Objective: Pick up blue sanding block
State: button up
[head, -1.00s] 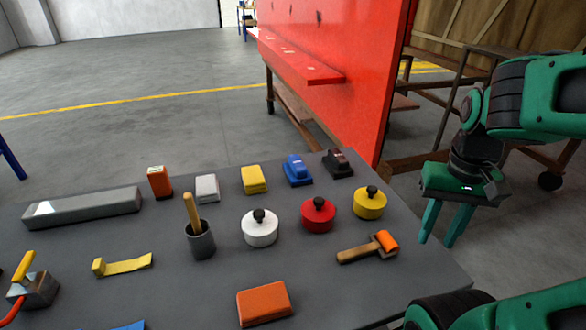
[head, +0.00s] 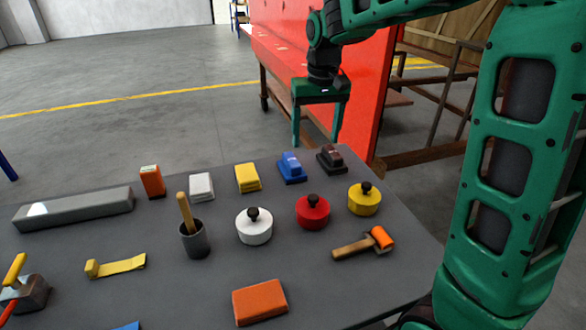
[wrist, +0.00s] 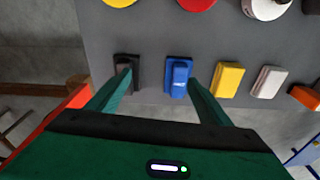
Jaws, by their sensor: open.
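My gripper (head: 316,143) is open and empty, pointing down, above and behind the table's back edge. In the wrist view my gripper (wrist: 160,80) has its left finger over the dark block and its right finger between the blue and yellow blocks. The fingers appear above the blocks.
The dark block (head: 332,159) and yellow block (head: 247,178) flank the blue one closely. Red (head: 313,212), white (head: 254,227) and yellow (head: 363,200) lidded pots stand in front. A red panel (head: 370,90) rises behind the table (head: 340,285).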

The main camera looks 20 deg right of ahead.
jog(key=n, duration=0.1)
send_near(291, 158)
jog(key=shift+s+a+f, duration=0.1)
jog(key=shift+s, duration=0.1)
jog(key=f, duration=0.4)
jog(key=shift+w+f, duration=0.2)
jog(key=shift+w, duration=0.15)
jog(key=shift+w+f, duration=0.2)
jog(key=shift+f, duration=2.85)
jog(key=c, duration=1.2)
jog(key=shift+r, duration=0.1)
jog(key=shift+r, duration=0.5)
jog(key=r, duration=0.3)
jog(key=shift+w+a+r, duration=0.1)
jog(key=shift+w+r, duration=0.15)
jog(key=shift+w, duration=0.05)
jog(key=w+a+r, duration=0.4)
jog(key=w+a, duration=0.1)
jog(key=w+a+r, duration=0.2)
jog(key=w, duration=0.1)
jog(key=shift+w+a+r, duration=0.1)
jog(key=shift+a+r, duration=0.1)
